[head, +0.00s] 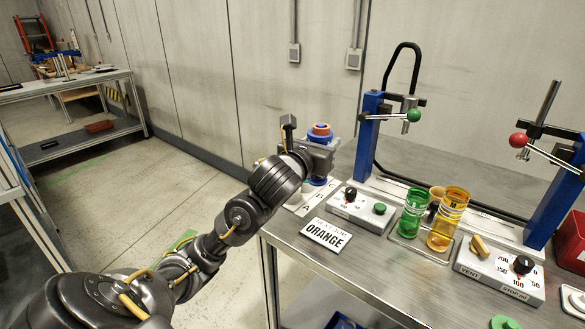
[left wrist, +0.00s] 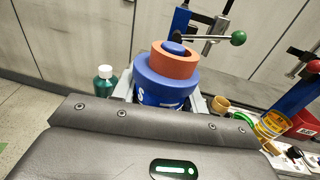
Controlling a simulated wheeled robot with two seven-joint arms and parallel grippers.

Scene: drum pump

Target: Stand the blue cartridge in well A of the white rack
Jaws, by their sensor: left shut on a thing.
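My left gripper (head: 319,152) is shut on the blue cartridge (head: 320,137), which has an orange-brown ring and a blue knob on top. The cartridge stands about upright at the table's far left end. In the left wrist view the cartridge (left wrist: 158,90) sits between the fingers of the gripper (left wrist: 160,103). A white rack (head: 299,210) with dark letters shows partly below the gripper. My arm and gripper hide its wells, and I cannot tell whether the cartridge's bottom touches it. My right gripper is not in view.
A control box (head: 361,209) with a black knob and green button stands close right of the gripper. An ORANGE sign (head: 327,236) lies in front. Green (head: 413,214) and orange (head: 447,220) containers, and blue presses (head: 369,135), stand farther right. A green bottle (left wrist: 103,87) is left of the cartridge.

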